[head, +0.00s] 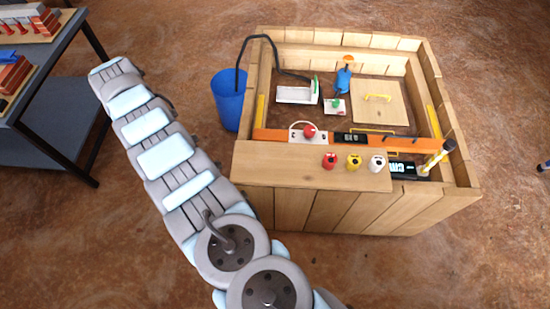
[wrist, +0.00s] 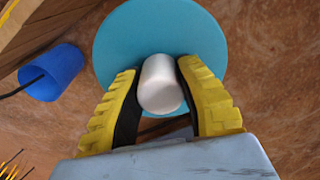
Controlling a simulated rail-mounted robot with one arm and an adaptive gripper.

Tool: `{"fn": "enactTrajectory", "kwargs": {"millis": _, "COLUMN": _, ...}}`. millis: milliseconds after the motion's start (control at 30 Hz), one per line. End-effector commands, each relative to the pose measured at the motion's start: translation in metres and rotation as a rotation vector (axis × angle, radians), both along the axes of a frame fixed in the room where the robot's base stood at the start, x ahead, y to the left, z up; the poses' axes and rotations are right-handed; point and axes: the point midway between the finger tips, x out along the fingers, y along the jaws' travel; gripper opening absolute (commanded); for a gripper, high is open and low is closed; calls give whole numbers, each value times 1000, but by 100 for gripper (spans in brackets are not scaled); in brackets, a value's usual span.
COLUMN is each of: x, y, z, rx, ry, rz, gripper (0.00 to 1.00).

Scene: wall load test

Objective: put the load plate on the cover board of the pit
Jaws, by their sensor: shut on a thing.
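In the wrist view, the load plate is a round teal disc (wrist: 112,42) with a pale cylindrical knob (wrist: 160,86) at its middle. My gripper (wrist: 160,90) has yellow ribbed fingers, shut on the knob from both sides. The plate hangs over the brown floor, outside the wooden pit. The head view shows neither my gripper nor the plate, only my arm at the left.
The wooden pit walls (head: 310,210) stand around the board. A blue bin (head: 228,98) with a dark hose is left of the pit; it also shows in the wrist view (wrist: 56,72). An orange beam (head: 275,135) crosses the pit.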

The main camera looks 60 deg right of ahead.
Motion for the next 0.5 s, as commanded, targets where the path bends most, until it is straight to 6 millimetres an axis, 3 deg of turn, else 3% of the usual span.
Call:
{"fn": "enactTrajectory", "kwargs": {"millis": 400, "x": -1, "y": -6, "z": 1, "rx": 2, "ry": -4, "rz": 2, "gripper": 0}}
{"fn": "enactTrajectory", "kwargs": {"millis": 500, "x": -7, "y": -16, "z": -1, "rx": 2, "ry": -4, "rz": 5, "gripper": 0}}
